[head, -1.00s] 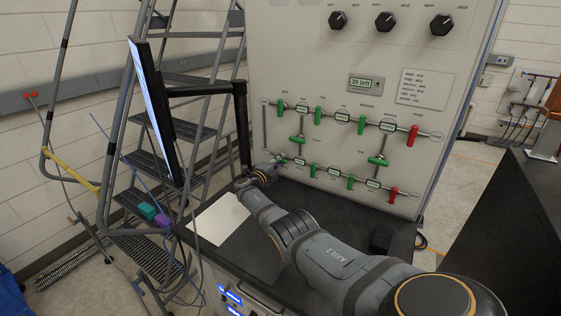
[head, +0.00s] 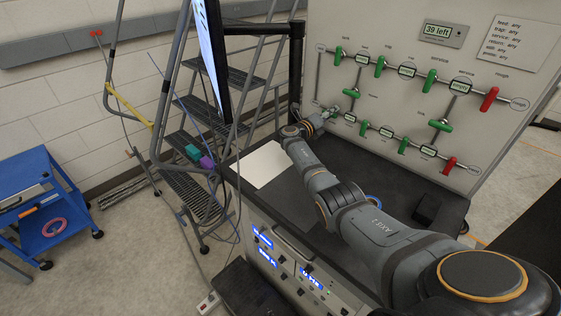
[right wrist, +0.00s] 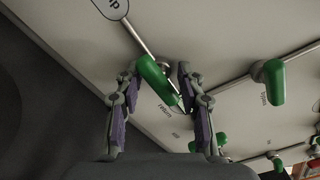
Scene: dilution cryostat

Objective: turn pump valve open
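The valve panel (head: 390,95) carries two rows of lever valves, most green and two red. My right gripper (head: 326,115) is at the left end of the lower row. In the right wrist view, a green valve handle (right wrist: 158,80) lies slantwise between the two fingers of my right gripper (right wrist: 157,76). The fingers stand apart on either side of it, and firm contact cannot be made out. A label reading "return" is beside this handle, and a partly cut-off oval plate (right wrist: 110,7) ends the pipe. My left gripper is not in view.
A black bench (head: 290,205) with a white sheet (head: 265,164) lies below the panel. A dark monitor (head: 213,50) and a step ladder (head: 190,185) stand left. Another green handle (right wrist: 268,82) is right of the gripper. A blue cart (head: 40,205) is far left.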

